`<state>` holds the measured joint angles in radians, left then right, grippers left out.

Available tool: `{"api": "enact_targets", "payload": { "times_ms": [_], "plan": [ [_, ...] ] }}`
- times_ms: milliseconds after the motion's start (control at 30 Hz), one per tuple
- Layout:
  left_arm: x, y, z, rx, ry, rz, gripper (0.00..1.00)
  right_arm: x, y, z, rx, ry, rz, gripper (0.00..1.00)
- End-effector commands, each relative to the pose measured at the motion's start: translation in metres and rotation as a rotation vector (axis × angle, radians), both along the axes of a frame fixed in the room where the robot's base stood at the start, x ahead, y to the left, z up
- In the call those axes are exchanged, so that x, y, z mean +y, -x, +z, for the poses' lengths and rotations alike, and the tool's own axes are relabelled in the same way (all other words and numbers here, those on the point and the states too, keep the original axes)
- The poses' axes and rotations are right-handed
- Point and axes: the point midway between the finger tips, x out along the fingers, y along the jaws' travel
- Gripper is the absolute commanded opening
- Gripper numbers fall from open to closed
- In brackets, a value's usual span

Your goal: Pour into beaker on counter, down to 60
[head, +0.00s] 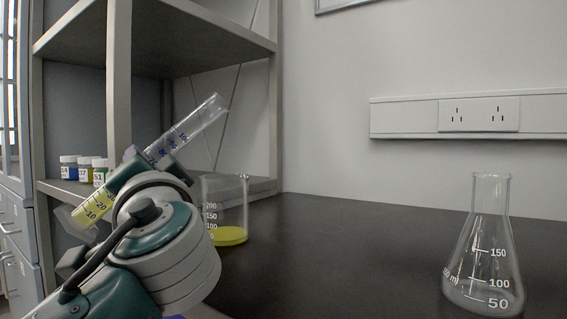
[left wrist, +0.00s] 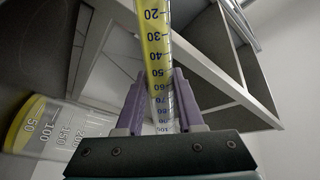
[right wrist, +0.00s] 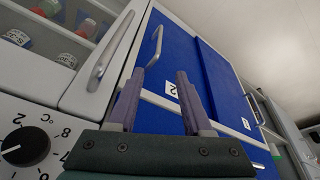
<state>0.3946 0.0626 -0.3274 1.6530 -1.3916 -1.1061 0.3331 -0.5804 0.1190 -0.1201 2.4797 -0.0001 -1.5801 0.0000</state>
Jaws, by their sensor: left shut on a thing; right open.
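My left gripper (left wrist: 157,88) is shut around a clear graduated cylinder (head: 185,137), which also shows in the left wrist view (left wrist: 155,40). The cylinder is tilted, its mouth up and to the right, its base low at left. Yellow liquid fills its lower part; in the left wrist view it reaches to around the 50 mark, but the exact level is hard to read. The beaker (head: 232,205) stands upright on the counter with a shallow yellow layer. The cylinder's mouth is above the beaker, apart from it. My right gripper (right wrist: 159,90) is open and empty.
A conical flask (head: 482,250) stands on the dark counter (head: 340,250) at right. Several small labelled bottles (head: 85,168) sit on the shelf at left. The counter between beaker and flask is clear. Blue cabinet doors (right wrist: 230,85) face my right gripper.

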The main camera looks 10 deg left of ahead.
Motion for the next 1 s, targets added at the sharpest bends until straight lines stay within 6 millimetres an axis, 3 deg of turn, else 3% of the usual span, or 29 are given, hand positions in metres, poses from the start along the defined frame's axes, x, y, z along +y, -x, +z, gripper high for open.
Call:
{"api": "enact_targets", "payload": {
  "times_ms": [533, 1000],
  "plan": [
    [0.013, 0.009, -0.011, 0.158, -0.226, 0.0, 0.0, 0.0, 0.0, 0.039, 0.0, -0.001, -0.001, 0.5],
    [0.014, 0.01, -0.015, 0.177, -0.253, 0.001, 0.0, 0.0, 0.0, 0.041, -0.001, -0.001, -0.001, 0.5]
  ]
}}
